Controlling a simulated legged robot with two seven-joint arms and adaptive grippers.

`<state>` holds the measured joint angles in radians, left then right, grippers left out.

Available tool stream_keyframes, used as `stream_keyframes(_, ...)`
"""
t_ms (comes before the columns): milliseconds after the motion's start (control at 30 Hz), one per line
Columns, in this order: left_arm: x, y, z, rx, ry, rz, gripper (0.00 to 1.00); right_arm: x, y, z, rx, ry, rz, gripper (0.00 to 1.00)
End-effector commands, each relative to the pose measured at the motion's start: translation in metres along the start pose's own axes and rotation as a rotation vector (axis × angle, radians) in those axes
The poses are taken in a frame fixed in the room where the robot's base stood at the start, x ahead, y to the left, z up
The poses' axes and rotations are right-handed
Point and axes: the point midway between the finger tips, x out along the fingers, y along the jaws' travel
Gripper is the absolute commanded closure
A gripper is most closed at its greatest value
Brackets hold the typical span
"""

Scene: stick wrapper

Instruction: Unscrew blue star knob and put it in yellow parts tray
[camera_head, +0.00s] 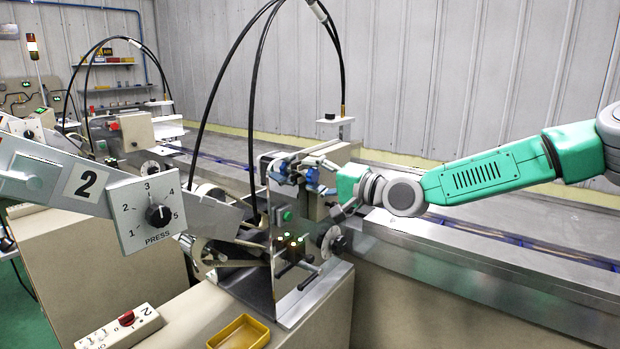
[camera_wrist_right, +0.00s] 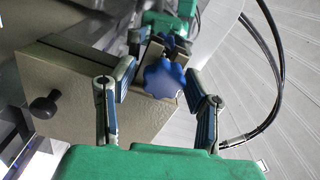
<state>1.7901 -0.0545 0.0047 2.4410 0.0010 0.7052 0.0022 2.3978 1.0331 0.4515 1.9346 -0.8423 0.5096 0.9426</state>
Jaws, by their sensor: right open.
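The blue star knob (camera_wrist_right: 164,78) sits on a metal piece at the beige housing in the right wrist view. In the head view the blue around the gripper mixes with the knob, so I cannot separate them surely. My right gripper (camera_wrist_right: 160,95) is open, with one finger on each side of the knob and a gap visible on both sides. In the head view my right gripper (camera_head: 318,172) is at the upper part of the machine. The yellow parts tray (camera_head: 238,333) lies empty on the beige bench at the bottom. My left gripper is not in view.
The grey machine arm with a PRESS dial (camera_head: 150,212) fills the left. A control box with a red switch (camera_head: 122,328) lies left of the tray. Black cables (camera_head: 208,100) arch above the machine. A black knob (camera_wrist_right: 45,104) sticks out of the beige housing.

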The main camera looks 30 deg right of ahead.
Motion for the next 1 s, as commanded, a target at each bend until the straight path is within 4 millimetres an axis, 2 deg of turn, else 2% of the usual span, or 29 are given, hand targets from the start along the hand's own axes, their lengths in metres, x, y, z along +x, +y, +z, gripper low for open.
stream_keyframes(100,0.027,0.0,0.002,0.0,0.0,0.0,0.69,-0.001,0.009,0.001,0.319,0.001,-0.003,0.57)
stream_keyframes(300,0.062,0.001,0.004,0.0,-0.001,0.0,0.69,0.0,0.008,0.004,0.804,-0.002,-0.002,0.57)
stream_keyframes(700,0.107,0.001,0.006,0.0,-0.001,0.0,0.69,0.001,0.008,0.0,1.631,0.003,-0.002,0.57)
stream_keyframes(833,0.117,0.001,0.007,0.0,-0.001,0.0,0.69,0.0,0.007,-0.001,1.846,0.005,-0.003,0.57)
stream_keyframes(1000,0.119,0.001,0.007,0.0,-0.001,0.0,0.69,0.001,0.005,-0.002,1.948,0.007,-0.002,0.57)
